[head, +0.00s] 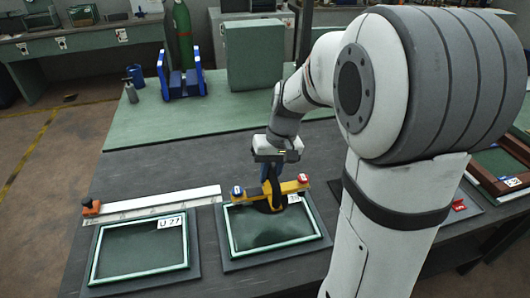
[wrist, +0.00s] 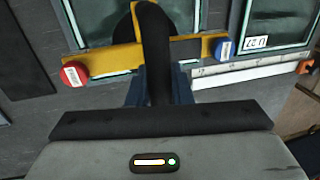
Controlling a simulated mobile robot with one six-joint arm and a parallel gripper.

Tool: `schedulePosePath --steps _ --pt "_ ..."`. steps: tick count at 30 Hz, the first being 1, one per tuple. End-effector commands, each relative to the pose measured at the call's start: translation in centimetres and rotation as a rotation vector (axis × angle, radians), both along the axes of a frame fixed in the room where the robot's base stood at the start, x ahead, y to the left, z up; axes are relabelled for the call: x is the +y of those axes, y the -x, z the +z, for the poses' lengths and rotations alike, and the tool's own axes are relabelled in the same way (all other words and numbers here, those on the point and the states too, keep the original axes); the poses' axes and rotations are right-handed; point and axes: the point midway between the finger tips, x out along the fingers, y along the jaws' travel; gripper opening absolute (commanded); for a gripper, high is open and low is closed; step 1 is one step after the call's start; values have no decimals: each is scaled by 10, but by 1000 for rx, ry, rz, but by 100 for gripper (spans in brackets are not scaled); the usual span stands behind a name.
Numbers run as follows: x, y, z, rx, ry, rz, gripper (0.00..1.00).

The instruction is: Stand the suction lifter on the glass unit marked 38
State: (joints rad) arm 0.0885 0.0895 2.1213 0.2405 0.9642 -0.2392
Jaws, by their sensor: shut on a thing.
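The suction lifter (head: 262,194) is a yellow bar with a black handle, a blue cap at one end and a red cap at the other. My gripper (head: 271,170) is shut on its handle from above; the wrist view also shows the lifter (wrist: 196,48). The lifter is over the back edge of the middle glass unit (head: 275,238), a dark pane in a pale green frame. I cannot tell whether it touches. That unit's tag (head: 293,198) is too small to read. The left glass unit (head: 139,262) is tagged U 27.
A pale straightedge with an orange end (head: 150,203) lies behind the left unit. A brown frame (head: 500,172) is at right. My arm hides the bench centre-right.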

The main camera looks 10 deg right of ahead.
Motion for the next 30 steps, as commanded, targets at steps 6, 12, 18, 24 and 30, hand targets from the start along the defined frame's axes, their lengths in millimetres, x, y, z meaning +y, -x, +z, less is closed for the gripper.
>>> schedulePosePath --steps 6,12,18,24,30 --pt "-1 0 -3 -1 0 -5 0" --pt "-2 0 -15 0 0 -6 0" --pt "-2 0 -33 -1 0 -6 0" --pt "-2 0 -53 -1 0 -6 0" --pt "-2 0 -73 -1 0 -6 0"
